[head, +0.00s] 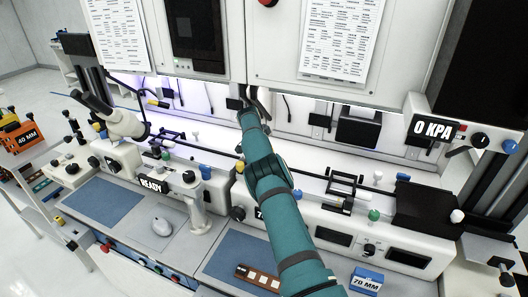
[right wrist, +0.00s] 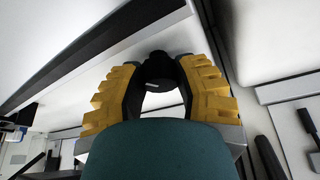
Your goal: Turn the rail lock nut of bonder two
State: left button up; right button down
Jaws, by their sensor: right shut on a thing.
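My right arm reaches up across the bench in the head view. Its right gripper (head: 250,98) is at the back, under the overhanging cabinet, mostly hidden by my own wrist. In the right wrist view the right gripper (right wrist: 160,66) has its yellow-padded fingers on either side of a black round knob (right wrist: 160,70), which looks like the lock nut. It is shut on it. The nut is hidden in the head view. The right bonder (head: 320,222) is a white machine with a dark rail along its back; my arm covers part of it. My left gripper is not in view.
The left bonder (head: 118,158) shows a READY sign (head: 152,185). A blue 70 MM box (head: 367,280) and a brown strip (head: 257,277) lie at the front. A 0 KPA display (head: 434,128) is at right. The cabinet (head: 335,45) overhangs close to my gripper.

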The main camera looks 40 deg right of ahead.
dwell(0.3)
jog(key=c, duration=0.9)
grip_release()
jog(key=shift+o, duration=0.2)
jog(key=shift+r, duration=0.1)
jog(key=v, duration=1.1)
jog(key=shift+r, duration=0.4)
jog(key=shift+a, duration=0.1)
